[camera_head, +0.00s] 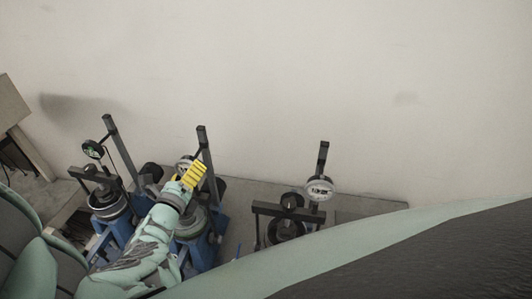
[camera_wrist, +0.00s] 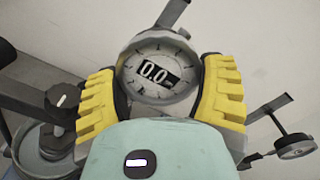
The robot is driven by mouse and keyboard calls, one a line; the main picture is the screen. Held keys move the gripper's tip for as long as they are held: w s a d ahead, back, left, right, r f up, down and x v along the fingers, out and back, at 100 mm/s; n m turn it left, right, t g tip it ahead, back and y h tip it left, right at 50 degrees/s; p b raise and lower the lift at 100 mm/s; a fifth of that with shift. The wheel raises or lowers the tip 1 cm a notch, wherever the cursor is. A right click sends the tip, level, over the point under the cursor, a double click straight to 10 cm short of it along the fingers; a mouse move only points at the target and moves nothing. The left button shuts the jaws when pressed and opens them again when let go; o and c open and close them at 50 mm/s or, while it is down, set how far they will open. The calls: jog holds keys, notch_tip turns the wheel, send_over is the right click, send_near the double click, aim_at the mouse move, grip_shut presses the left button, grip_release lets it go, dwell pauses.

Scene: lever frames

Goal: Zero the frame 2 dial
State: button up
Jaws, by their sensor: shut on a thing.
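The dial of the middle lever frame shows in the wrist view (camera_wrist: 157,72) with a round grey rim, tick marks and a black display reading 0.0. In the head view this dial (camera_head: 183,162) is partly hidden behind my gripper (camera_head: 192,175). My gripper's yellow ribbed fingers stand on the left and right sides of the dial and are shut on it. The middle lever frame (camera_head: 203,150) has a dark upright post and a blue base. Much of its lower part is hidden by my arm.
A left lever frame (camera_head: 110,130) with a dark-faced dial (camera_head: 93,149) stands close by. A right lever frame (camera_head: 322,158) carries a pale dial (camera_head: 319,188). All stand on a grey bench (camera_head: 370,208) against a plain wall. Blue bases crowd the space around my arm.

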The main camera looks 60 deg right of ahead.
jog(key=shift+n, duration=0.3)
jog(key=o, duration=1.1)
jog(key=shift+a, duration=0.1)
jog(key=shift+v, duration=5.9)
